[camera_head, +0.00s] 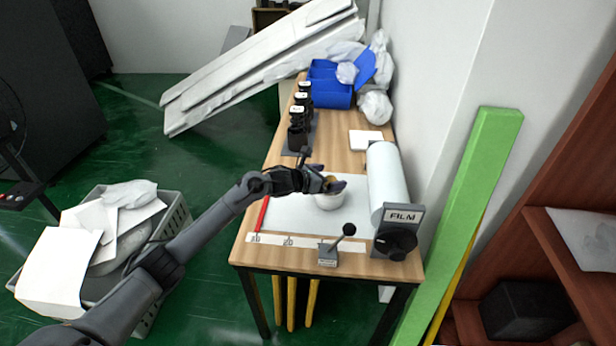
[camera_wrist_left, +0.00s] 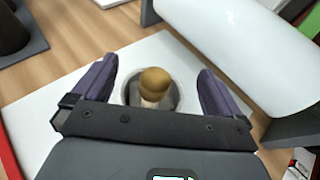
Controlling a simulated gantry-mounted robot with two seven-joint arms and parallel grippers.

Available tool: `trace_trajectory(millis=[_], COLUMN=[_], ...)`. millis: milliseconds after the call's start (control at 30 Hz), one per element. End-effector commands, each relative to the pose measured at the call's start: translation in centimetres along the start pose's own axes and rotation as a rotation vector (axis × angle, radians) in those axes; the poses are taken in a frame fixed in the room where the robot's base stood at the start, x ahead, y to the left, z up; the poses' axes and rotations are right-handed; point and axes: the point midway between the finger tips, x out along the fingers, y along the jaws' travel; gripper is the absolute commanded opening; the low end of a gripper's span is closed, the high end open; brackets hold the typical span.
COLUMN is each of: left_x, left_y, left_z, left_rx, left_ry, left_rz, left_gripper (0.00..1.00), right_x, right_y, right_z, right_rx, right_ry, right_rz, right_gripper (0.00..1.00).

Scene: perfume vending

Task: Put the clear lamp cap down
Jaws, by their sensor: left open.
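My left gripper (camera_head: 334,184) is open above the white mat on the wooden table. In the left wrist view its two purple-grey fingers (camera_wrist_left: 155,90) stand apart on either side of a round bowl or cup (camera_wrist_left: 172,92). The fingers do not appear to touch it. A tan, knob-topped piece (camera_wrist_left: 154,84) stands inside that cup. The cup also shows in the head view as a white cylinder (camera_head: 329,200) under the gripper. I cannot make out a clear lamp cap for sure. My right gripper is not in view.
A white film roll (camera_head: 388,178) with a FILM sign (camera_head: 403,214) stands right of the mat (camera_head: 290,215). A black-knobbed lever (camera_head: 328,254) is at the front edge. Dark labelled bottles (camera_head: 297,138) line the left edge, with blue bins (camera_head: 330,88) behind.

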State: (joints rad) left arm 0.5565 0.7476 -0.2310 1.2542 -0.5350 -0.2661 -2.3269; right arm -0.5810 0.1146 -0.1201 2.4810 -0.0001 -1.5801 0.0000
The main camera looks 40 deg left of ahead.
Motion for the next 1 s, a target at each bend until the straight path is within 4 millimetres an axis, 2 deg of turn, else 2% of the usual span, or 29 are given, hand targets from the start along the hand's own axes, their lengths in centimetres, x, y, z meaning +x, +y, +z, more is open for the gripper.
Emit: trace_trajectory(millis=[200, 500, 700, 1000], left_x=[-4.4, -8.6, -9.8, -10.1], left_y=[-0.1, 0.0, -0.1, -0.1], left_z=[0.1, -0.1, 0.0, 0.0], left_rx=[0.006, 0.002, 0.001, 0.0], left_ry=[0.004, 0.003, 0.002, 0.0], left_rz=[-0.001, 0.001, 0.0, -0.001], left_gripper=[1.0, 1.0, 1.0, 1.0], right_x=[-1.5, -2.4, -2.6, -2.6], right_y=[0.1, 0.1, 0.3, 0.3], right_z=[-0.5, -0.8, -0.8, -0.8], right_rx=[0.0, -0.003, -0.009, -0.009], right_ry=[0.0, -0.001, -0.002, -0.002], right_rz=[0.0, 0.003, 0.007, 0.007], right_gripper=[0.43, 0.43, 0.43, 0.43])
